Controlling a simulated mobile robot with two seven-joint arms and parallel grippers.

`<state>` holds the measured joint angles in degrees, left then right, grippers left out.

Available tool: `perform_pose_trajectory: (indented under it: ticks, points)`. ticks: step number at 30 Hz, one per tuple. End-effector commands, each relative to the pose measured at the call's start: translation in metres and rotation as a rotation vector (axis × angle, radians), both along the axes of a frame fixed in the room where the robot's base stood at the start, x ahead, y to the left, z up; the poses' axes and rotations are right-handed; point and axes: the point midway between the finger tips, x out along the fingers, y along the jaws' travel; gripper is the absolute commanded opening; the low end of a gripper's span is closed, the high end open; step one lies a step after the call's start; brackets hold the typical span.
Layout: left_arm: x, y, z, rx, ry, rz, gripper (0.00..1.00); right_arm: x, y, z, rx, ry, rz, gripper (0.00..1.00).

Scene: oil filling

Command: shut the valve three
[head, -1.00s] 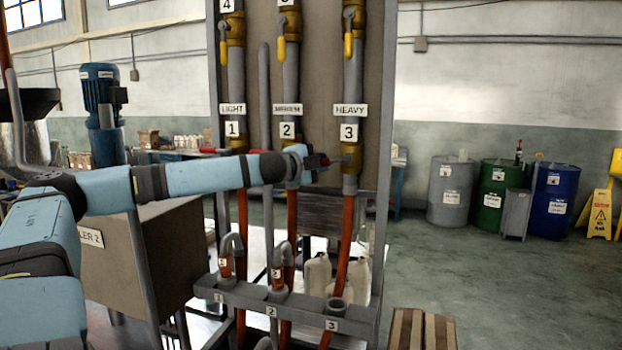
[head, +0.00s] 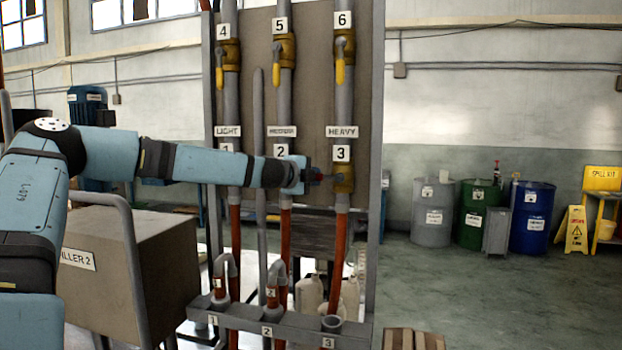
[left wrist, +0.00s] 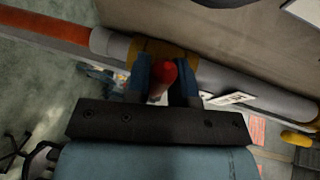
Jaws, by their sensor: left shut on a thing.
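Valve three (head: 342,180) is a brass valve body on the right pipe, below the label 3, under the HEAVY sign. My left gripper (head: 320,178) reaches it from the left. In the left wrist view, the brass body (left wrist: 160,47) sits on the grey pipe and a red handle (left wrist: 163,78) stands out from it toward the camera. The two blue fingers of my left gripper (left wrist: 162,82) are shut on the red handle, one on each side. In the head view the handle is mostly hidden by the gripper. My right gripper is not in view.
Valves 4 (head: 229,55), 5 (head: 284,50) and 6 (head: 344,45) above have yellow handles hanging down. A rack (head: 280,325) with numbered nozzles runs below. A grey box (head: 130,270) stands left. Floor to the right is open, with drums (head: 475,215) behind.

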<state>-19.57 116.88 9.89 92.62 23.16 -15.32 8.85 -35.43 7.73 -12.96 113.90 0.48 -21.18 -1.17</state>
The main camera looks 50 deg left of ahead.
Motion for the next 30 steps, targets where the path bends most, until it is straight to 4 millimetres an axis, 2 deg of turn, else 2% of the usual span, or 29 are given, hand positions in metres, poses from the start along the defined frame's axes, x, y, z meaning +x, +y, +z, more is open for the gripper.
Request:
perform_pose_trajectory:
  ticks: [5, 6, 9, 20, 30]
  points:
    - [0.0, 0.002, 0.005, 0.009, -0.006, 0.006, 0.0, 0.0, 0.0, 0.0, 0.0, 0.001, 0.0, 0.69]
    - [0.0, 0.003, 0.005, 0.009, -0.007, 0.006, 0.25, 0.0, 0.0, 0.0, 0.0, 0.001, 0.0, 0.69]
    - [0.0, 0.002, 0.005, 0.008, -0.006, 0.005, 0.47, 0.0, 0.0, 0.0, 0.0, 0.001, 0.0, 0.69]
    - [-0.002, 0.001, 0.003, 0.004, -0.003, 0.003, 0.47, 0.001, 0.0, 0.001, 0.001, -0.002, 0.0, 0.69]
    - [-0.033, -0.004, 0.01, 0.004, -0.007, 0.002, 0.47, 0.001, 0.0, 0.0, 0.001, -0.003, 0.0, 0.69]
